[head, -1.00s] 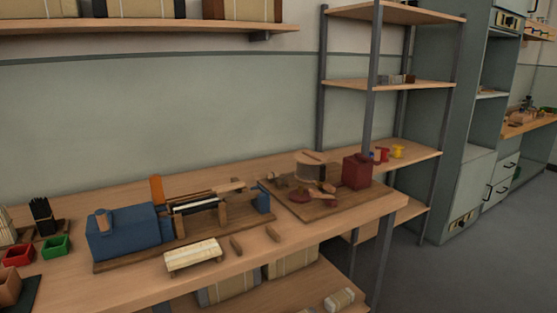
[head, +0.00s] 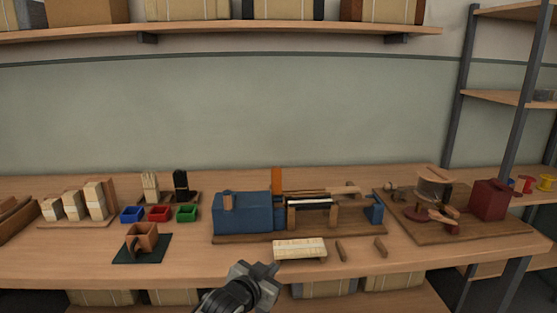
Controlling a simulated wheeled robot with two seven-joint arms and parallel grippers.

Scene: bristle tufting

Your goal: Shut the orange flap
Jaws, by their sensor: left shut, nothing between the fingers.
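The orange flap (head: 277,181) stands upright on the blue-and-wood machine (head: 243,213) in the middle of the bench, just right of its blue housing. My left gripper (head: 262,272) is at the bottom middle, in front of the bench's front edge, shut and empty. It is well apart from the flap, lower and nearer to me. My right gripper does not show.
A pale slatted block (head: 300,248) lies in front of the machine, with two small wooden pegs to its right. Small blue, red and green bins (head: 187,214) stand to the left. A red box (head: 490,200) stands on a board at right.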

